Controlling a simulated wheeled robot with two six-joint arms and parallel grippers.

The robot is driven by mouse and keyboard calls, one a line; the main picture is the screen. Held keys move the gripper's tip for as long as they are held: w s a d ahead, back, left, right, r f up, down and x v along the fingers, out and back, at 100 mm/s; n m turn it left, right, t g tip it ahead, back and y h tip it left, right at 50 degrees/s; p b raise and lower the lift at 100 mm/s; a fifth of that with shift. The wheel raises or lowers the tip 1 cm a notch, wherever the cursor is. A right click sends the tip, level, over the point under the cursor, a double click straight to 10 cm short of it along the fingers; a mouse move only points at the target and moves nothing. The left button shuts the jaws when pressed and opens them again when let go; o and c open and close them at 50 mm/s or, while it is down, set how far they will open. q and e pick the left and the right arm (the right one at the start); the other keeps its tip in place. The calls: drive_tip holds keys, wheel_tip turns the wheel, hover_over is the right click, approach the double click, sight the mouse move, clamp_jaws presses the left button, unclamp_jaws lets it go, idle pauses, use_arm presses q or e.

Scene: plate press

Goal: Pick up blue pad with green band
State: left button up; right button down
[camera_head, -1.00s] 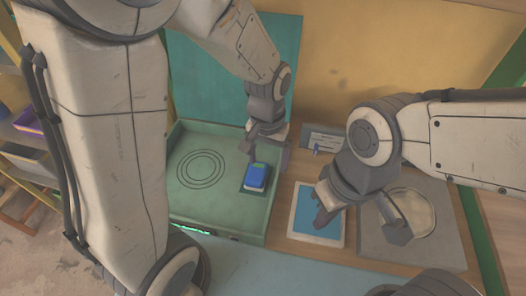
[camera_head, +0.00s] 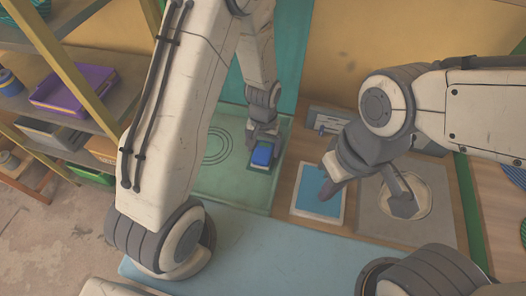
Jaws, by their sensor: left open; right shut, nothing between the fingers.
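The blue pad (camera_head: 262,155) sits on a dark rectangle on the right side of the green tray (camera_head: 225,190). Its green band is hard to make out now. My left gripper (camera_head: 263,138) is open at the pad's far edge, with its fingers pointing down close to it. I cannot tell whether they touch the pad.
A grey plate with a round recess (camera_head: 436,215) lies right of the framed square. A small grey box (camera_head: 328,120) stands behind. Shelves with a purple tray (camera_head: 75,92) stand at left. The light blue table front (camera_head: 270,245) is clear.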

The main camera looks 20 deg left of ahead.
use_arm(q)
drive_tip(key=shift+f, duration=0.75)
drive_tip(key=c, duration=1.1)
drive_tip(key=shift+r, duration=0.15)
drive_tip(key=shift+r, duration=0.6)
wheel_tip(320, 180, up, 3)
drive_tip(key=shift+d+f+b, duration=0.1)
drive_tip(key=shift+d+b, duration=0.05)
drive_tip(key=shift+b, duration=0.4)
drive_tip(key=s+d+r, duration=0.1)
drive_tip(key=d+r, duration=0.1)
drive_tip(key=d, duration=0.1)
drive_tip(key=s+d+r+b, duration=0.1)
drive_tip(key=d+r, duration=0.1)
drive_tip(key=d, duration=0.2)
drive_tip(key=s+d+r, duration=0.1)
drive_tip(key=d+r, duration=0.1)
drive_tip(key=d, duration=0.1)
drive_tip(key=shift+s+d+r+b, duration=0.35)
drive_tip(key=shift+s+d+r, duration=0.05)
